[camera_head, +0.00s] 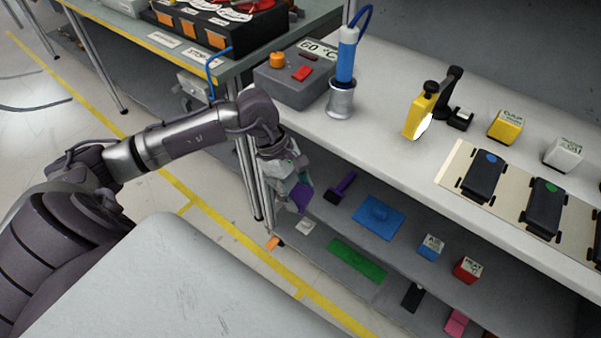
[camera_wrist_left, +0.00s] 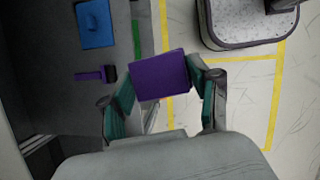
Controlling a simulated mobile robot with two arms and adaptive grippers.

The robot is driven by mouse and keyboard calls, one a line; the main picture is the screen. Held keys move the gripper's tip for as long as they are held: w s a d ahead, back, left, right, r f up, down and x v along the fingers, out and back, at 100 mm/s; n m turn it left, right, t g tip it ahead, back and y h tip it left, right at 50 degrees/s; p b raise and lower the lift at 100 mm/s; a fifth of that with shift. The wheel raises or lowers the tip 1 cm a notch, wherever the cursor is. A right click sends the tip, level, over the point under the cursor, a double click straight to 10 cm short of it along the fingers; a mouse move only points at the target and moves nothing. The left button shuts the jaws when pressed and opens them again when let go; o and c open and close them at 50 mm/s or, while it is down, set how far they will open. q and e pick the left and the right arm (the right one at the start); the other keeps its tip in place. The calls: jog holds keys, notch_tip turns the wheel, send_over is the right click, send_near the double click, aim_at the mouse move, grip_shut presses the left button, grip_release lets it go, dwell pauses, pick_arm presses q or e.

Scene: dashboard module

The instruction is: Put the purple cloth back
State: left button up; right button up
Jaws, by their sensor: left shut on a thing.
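My left gripper (camera_head: 297,188) is shut on the purple cloth (camera_head: 301,199), just off the left end of the lower shelf (camera_head: 318,204). In the left wrist view the cloth (camera_wrist_left: 160,75) is a flat purple rectangle between the two teal fingertips of the gripper (camera_wrist_left: 162,82). A purple-handled tool (camera_head: 341,187) lies on the shelf to the right of the gripper; it also shows in the left wrist view (camera_wrist_left: 97,74). My right gripper is in neither view.
A blue cloth-like piece (camera_head: 378,216) lies on the lower shelf, with a blue box (camera_head: 430,247) and a red box (camera_head: 467,269) to its right. A green strip (camera_head: 357,260) lies lower down. The upper worktop (camera_head: 380,165) overhangs the shelf. A table leg (camera_head: 250,180) stands close to my left arm.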

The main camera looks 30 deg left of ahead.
pick_arm(q)
jog(key=w+a+f+n+t+y+b, duration=0.2)
jog(key=a+f+n+t+y+b, duration=0.2)
jog(key=a+f+n+b, duration=1.15)
pick_arm(e)
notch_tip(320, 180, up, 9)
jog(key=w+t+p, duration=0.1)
jog(key=p, duration=0.1)
pick_arm(q)
jog(key=shift+n, duration=0.25)
jog(key=w, duration=0.4)
jog(key=w+d+f+b, duration=0.1)
jog(key=w, duration=0.4)
jog(key=w+d+f, duration=0.1)
jog(key=w, duration=0.3)
jog(key=shift+w+d+b, duration=0.2)
jog(key=shift+w+b, duration=0.1)
jog(key=w, duration=0.2)
jog(key=shift+w+d, duration=0.15)
jog(key=shift+w, duration=0.8)
notch_tip(320, 180, down, 3)
jog(key=shift+w+f+b, duration=0.1)
jog(key=shift+f+b, duration=0.1)
jog(key=shift+b, duration=0.55)
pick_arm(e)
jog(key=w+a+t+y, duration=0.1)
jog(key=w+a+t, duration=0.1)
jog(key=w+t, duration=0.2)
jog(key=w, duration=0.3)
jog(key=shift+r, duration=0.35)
